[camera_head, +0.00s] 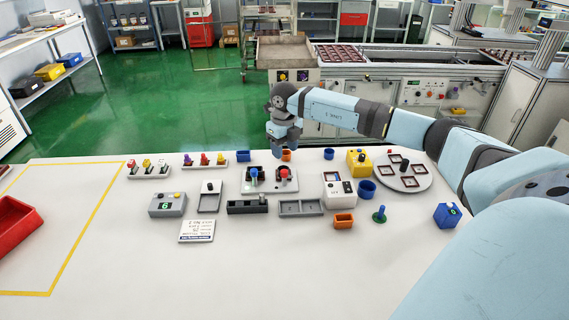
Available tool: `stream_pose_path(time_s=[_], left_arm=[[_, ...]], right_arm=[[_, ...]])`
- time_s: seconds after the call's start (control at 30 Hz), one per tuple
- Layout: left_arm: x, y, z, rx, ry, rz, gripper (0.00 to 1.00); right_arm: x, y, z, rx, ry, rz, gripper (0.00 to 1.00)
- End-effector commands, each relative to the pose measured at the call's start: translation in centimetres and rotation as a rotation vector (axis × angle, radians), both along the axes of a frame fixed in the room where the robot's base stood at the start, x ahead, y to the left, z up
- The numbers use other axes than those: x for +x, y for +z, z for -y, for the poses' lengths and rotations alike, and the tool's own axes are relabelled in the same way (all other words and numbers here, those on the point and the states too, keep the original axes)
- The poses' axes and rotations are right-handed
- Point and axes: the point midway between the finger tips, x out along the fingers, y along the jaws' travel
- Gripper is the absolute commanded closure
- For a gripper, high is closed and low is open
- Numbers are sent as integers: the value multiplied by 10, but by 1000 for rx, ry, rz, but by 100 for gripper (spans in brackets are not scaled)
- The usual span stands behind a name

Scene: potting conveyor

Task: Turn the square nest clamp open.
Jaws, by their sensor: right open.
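A light grey fixture plate (270,187) stands near the middle of the table. It carries a blue-topped part (253,174) on the left and a red-topped part (284,172) on the right, each with dark pieces around it. These look like the nest clamps, but I cannot tell which is the square one or how its handle is turned. My right gripper (277,151) points down above the back edge of the plate, apart from both parts. It is open, with nothing visible in it. My left gripper is not in view.
Behind the plate are a blue cup (243,155) and an orange cup (287,155). Grey trays (300,207) lie in front. A yellow box (358,161) and a round white plate (402,184) stand right. The table's front is clear.

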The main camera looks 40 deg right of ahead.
Motion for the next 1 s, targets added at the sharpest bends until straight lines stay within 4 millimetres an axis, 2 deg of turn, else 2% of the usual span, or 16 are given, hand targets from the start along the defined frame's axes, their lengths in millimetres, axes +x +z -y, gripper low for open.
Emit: stream_pose_path(time_s=[0.1, 0.33, 1.0], left_arm=[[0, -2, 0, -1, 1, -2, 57], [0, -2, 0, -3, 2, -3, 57], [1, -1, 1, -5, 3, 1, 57]], right_arm=[[1, 24, 0, 1, 0, 3, 50], [0, 50, 0, 0, -1, -1, 50], [0, 54, 0, 1, 0, -1, 50]])
